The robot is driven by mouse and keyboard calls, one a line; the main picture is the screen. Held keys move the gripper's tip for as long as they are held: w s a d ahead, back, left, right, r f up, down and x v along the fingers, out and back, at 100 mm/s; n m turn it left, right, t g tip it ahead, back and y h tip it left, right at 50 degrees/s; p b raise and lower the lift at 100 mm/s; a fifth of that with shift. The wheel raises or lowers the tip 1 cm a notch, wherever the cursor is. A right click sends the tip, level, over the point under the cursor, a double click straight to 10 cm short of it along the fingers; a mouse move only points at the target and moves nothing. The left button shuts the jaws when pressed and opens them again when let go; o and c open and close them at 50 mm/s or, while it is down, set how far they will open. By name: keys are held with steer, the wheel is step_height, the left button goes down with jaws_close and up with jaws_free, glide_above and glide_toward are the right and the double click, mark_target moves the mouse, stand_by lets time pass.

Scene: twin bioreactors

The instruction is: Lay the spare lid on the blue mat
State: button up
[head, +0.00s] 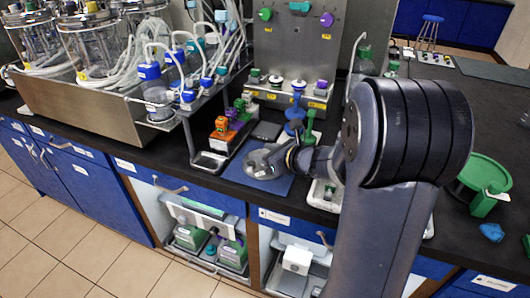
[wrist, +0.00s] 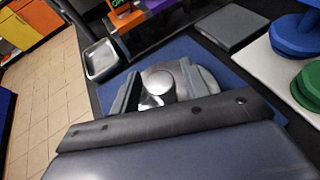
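The spare lid (wrist: 207,82) is a grey disc with a shiny round knob (wrist: 158,80) on top. The mat (wrist: 196,47) shows around the lid in the wrist view. My gripper's front part hides the lid's near side.
A small metal tray (head: 208,162) stands left of the mat. An orange device (head: 222,128) and a dark grey flat block (head: 266,131) are behind it. A blue stand (head: 296,125) is at the back right. A green round dish (head: 485,172) lies far right.

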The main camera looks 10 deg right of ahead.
mark_target(265, 152)
steer(key=shift+o, duration=0.2)
steer(key=shift+r, duration=0.15)
steer(key=shift+s+d+r, duration=0.1)
steer(key=shift+d+r, duration=0.05)
steer(key=p+v, duration=0.1)
steer(key=v, duration=1)
steer(key=shift+s+d+p, duration=0.1)
steer(key=shift+s+p, duration=0.2)
steer(key=shift+s, duration=0.05)
steer(key=shift+w, duration=0.1)
steer(key=b+x, duration=0.2)
steer(key=x, duration=1)
steer(key=shift+f, duration=0.3)
step_height(265, 152, up, 3)
steer(key=shift+f+p, duration=0.1)
steer(key=shift+p, duration=0.65)
steer(key=shift+r, duration=0.55)
